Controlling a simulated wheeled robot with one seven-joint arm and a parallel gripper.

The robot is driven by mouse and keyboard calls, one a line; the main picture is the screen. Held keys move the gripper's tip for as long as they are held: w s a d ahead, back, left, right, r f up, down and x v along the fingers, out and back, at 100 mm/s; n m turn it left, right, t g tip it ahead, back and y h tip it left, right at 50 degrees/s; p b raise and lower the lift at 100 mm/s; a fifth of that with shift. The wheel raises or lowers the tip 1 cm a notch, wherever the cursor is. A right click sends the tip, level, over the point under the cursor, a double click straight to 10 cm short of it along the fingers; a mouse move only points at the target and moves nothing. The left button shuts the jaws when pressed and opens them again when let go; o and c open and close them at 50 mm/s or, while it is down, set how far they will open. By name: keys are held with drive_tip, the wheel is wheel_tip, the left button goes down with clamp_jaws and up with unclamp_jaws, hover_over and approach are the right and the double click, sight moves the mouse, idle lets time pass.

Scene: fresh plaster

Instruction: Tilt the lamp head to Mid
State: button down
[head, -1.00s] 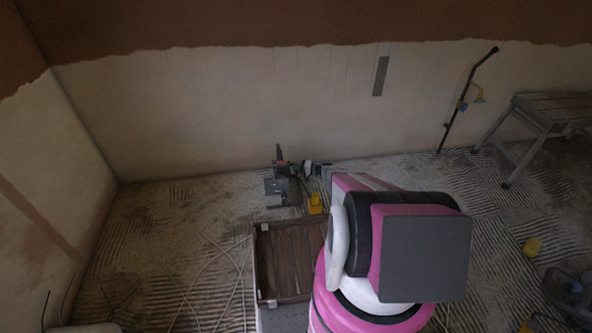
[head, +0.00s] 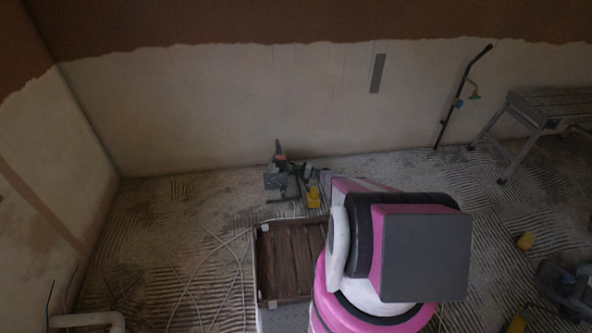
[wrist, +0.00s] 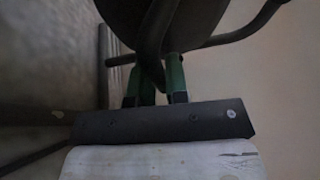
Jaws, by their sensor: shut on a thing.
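The lamp (head: 273,182) stands low near the far wall in the head view, small and dark, so its tilt is hard to read. In the wrist view the lamp head (wrist: 198,14) is a dark rounded body at the top, cut off by the frame, with dark curved tubing below it. My gripper (wrist: 157,76) has two green-and-black fingers on either side of a dark tube and is shut on this lamp tubing. In the head view my pink and white arm reaches toward the lamp and hides part of its right side.
A brown slatted crate (head: 262,291) stands left of my arm, close to it. A yellow item (head: 314,197) is beside the lamp. A grey work platform (head: 548,115) stands at right. Loose cables (head: 238,262) lie on the ridged floor at left.

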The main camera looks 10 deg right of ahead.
drive_tip(key=shift+f, duration=0.1)
drive_tip(key=c, duration=1.1)
unclamp_jaws()
drive_tip(key=shift+c, duration=0.2)
drive_tip(key=v, duration=1)
drive_tip(key=shift+s+d, duration=0.2)
drive_tip(key=shift+d, duration=0.1)
